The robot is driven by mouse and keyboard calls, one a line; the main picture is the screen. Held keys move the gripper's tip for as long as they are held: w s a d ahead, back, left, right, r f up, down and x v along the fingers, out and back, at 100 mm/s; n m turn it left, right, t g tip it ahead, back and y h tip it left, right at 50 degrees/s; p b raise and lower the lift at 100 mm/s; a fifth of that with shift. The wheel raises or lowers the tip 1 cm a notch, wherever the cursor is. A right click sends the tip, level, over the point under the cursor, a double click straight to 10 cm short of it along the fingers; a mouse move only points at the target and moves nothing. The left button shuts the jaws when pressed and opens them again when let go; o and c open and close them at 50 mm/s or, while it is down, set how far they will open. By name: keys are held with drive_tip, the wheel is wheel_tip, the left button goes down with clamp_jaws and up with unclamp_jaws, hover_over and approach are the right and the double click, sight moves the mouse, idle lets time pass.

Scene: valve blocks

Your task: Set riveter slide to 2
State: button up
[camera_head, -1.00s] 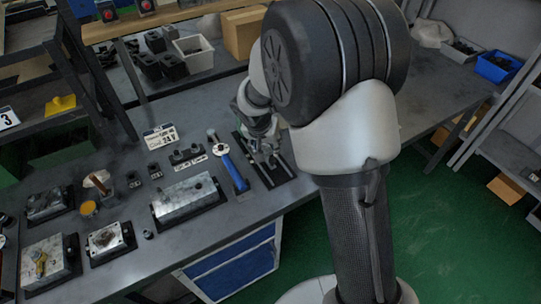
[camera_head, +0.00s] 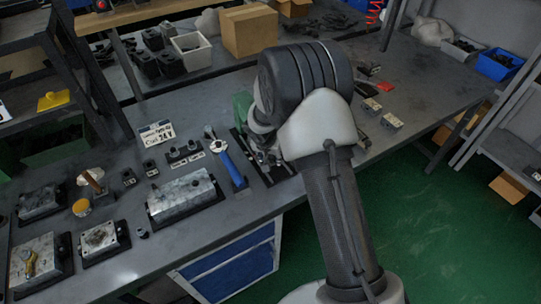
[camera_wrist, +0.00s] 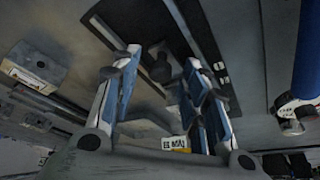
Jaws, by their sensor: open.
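A long dark slide plate (camera_head: 277,172) with light strips lies on the bench in the head view, partly hidden by my arm. My gripper (camera_wrist: 161,60) is open, with one finger to each side of the knob in the picture. I cannot tell whether the fingers touch it. My gripper also shows at the plate in the head view (camera_head: 266,157), mostly hidden. The slide's number marks cannot be read.
A blue-handled tool (camera_head: 232,168) lies just left of the plate; its blue handle fills the wrist view's right edge (camera_wrist: 307,45). A metal valve block (camera_head: 181,196) and a label card (camera_head: 157,133) are further left. A green object (camera_head: 242,106) is behind my gripper.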

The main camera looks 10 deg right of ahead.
drive_tip(key=shift+c, duration=0.5)
clamp_jaws()
